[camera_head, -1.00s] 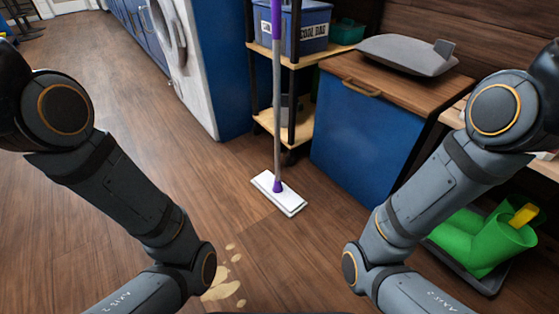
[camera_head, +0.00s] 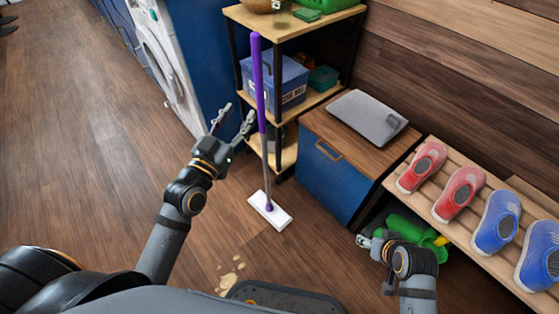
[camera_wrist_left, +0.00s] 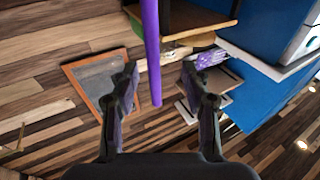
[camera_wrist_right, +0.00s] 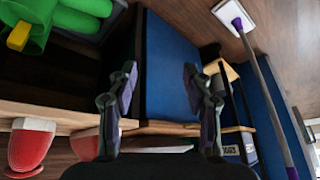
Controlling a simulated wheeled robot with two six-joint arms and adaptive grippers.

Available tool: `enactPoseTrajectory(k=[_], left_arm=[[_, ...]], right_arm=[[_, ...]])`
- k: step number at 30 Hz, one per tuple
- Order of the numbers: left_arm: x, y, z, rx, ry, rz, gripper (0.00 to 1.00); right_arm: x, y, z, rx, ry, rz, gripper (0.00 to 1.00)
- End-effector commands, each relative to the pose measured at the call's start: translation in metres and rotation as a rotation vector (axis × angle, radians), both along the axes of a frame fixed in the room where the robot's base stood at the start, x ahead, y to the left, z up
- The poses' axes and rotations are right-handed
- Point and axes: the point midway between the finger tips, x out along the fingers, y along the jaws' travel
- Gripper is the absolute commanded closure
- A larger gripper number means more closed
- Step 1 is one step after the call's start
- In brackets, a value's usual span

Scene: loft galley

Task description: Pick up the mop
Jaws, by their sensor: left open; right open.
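The mop stands upright in the head view, with a purple upper handle (camera_head: 259,85), a grey lower pole and a flat white head (camera_head: 269,210) on the floor. It leans by the shelf rack. My left gripper (camera_head: 234,115) is open just left of the handle and apart from it. In the left wrist view the purple handle (camera_wrist_left: 151,50) shows ahead, between the spread fingers (camera_wrist_left: 160,85). My right gripper (camera_head: 370,240) is open and empty, low by the shoe rack. The right wrist view shows the mop's white head (camera_wrist_right: 236,14) and pole at the right.
A wooden shelf rack (camera_head: 290,22) with a blue bin (camera_head: 285,85) stands behind the mop. A blue cabinet (camera_head: 335,180) is to its right, then a shoe rack (camera_head: 480,240). Pale spills (camera_head: 230,272) and a dark tray (camera_head: 285,297) lie in front. The left floor is clear.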

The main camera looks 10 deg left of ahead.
Motion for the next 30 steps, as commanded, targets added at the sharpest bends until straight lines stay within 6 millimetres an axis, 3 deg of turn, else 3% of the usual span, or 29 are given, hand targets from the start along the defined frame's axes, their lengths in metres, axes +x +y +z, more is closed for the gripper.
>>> enactPoseTrajectory(k=[1,3,6,10,18,26,30], left_arm=[[-0.007,-0.001,0.0,0.01,0.058,-0.013,0.53],[-0.014,-0.002,-0.014,0.019,0.111,-0.025,0.53],[-0.018,-0.003,-0.026,0.023,0.144,-0.033,0.53],[-0.014,-0.004,-0.03,0.021,0.143,-0.031,0.53],[0.027,-0.014,-0.029,0.018,0.138,-0.03,0.53],[0.04,-0.016,-0.028,0.021,0.139,-0.032,0.53],[0.065,-0.019,-0.027,0.02,0.137,-0.031,0.53]], right_arm=[[-0.03,-0.001,0.004,-0.005,0.095,0.007,0.5],[-0.059,-0.003,-0.006,-0.01,0.186,0.014,0.5],[-0.077,-0.004,-0.014,-0.013,0.245,0.018,0.5],[-0.078,-0.003,-0.02,-0.01,0.244,0.018,0.5],[-0.074,0.002,-0.035,0.014,0.174,0.018,0.5],[-0.072,0.003,-0.036,0.019,0.159,0.018,0.5],[-0.071,0.005,-0.042,0.027,0.137,0.017,0.5]])
